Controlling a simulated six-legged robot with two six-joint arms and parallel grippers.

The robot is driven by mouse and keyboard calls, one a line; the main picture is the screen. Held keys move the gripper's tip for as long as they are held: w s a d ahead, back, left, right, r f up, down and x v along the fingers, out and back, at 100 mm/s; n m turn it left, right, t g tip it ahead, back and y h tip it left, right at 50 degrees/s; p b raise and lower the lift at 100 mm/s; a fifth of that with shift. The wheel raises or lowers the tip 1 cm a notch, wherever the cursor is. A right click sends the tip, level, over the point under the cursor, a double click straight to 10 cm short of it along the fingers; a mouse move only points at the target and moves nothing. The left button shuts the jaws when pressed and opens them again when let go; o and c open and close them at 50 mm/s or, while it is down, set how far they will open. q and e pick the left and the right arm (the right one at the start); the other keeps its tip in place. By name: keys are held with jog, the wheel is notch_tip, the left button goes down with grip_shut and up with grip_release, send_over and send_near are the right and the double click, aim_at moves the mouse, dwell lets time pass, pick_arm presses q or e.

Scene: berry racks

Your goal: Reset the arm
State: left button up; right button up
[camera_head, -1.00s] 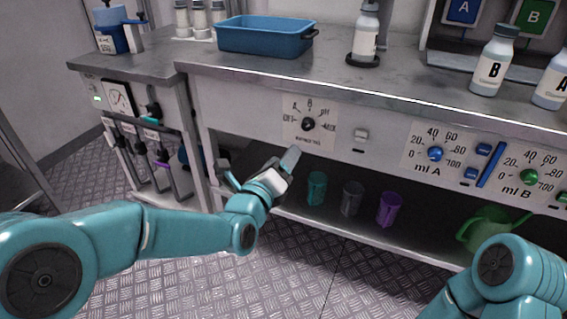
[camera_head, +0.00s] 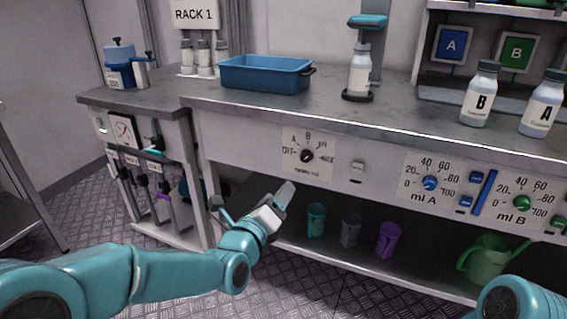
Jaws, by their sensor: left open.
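My left arm comes in from the lower left, and my left gripper (camera_head: 256,203) is at its end, in front of the bench's lower shelf opening. Its two fingers are spread apart with nothing between them. It is below the counter edge and left of the teal cup (camera_head: 316,220). Part of my right arm (camera_head: 522,303) shows at the bottom right corner. My right gripper is outside the view.
The bench counter (camera_head: 400,124) holds a blue tray (camera_head: 266,75), a bottle on a stand (camera_head: 359,72), bottle B (camera_head: 480,95) and bottle A (camera_head: 542,104). A grey cup (camera_head: 350,230), purple cup (camera_head: 388,240) and green watering can (camera_head: 487,259) stand on the lower shelf.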

pick_arm(q)
jog(key=s+a+f+n+g+y, duration=0.25)
jog(key=a+f, duration=0.25)
jog(key=f, duration=0.7)
jog(key=s+a+f+n+g+y, duration=0.1)
jog(key=s+a+f+n+g, duration=0.3)
jog(key=f, duration=0.8)
jog(key=s+a+f+n+g, duration=0.2)
jog(key=s+f+n+g, duration=0.4)
jog(key=s+f+n, duration=0.8)
jog(key=s+d+f+n+g+h, duration=0.1)
jog(key=s+n+g, duration=0.1)
jog(key=s+n, duration=0.4)
jog(key=s+d+f+n+g, duration=0.1)
jog(key=s+f+n+g, duration=0.1)
jog(key=s+n, duration=0.45)
notch_tip(320, 180, up, 33)
jog(key=d+p, duration=0.1)
jog(key=p, duration=3.2)
jog(key=shift+s+d, duration=0.15)
jog(key=shift+d, duration=0.1)
pick_arm(e)
notch_tip(320, 180, up, 32)
jog(key=s+a, duration=0.1)
jog(key=shift+r+n+g, duration=0.25)
jog(key=shift+n+g, duration=0.05)
